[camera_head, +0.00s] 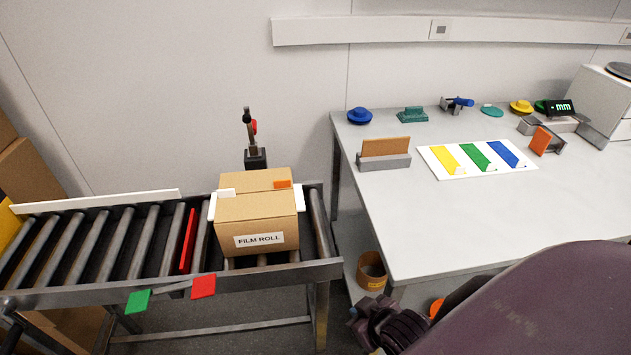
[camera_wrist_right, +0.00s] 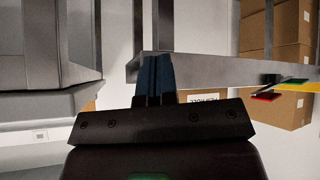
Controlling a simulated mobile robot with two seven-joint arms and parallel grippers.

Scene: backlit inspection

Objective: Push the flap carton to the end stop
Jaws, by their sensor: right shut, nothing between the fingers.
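The flap carton (camera_head: 257,215) is a brown box labelled "FILM ROLL". It stands upright on the roller conveyor (camera_head: 120,288), near its right end, with its top closed. A white piece shows at each side of it. A red bar (camera_head: 187,240) lies across the rollers to its left, with a gap between. I cannot tell for sure which part is the end stop. My right gripper (camera_head: 362,318) is shut and empty, in front and to the right of the carton, apart from it. Its fingers show in the right wrist view (camera_wrist_right: 154,78). My left gripper is out of view.
A green tag (camera_head: 138,301) and a red tag (camera_head: 203,286) hang on the conveyor's front rail. A black post (camera_head: 255,158) stands behind the carton. A grey table (camera_head: 440,215) with several small items is at the right. A brown bin (camera_head: 372,270) sits below.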

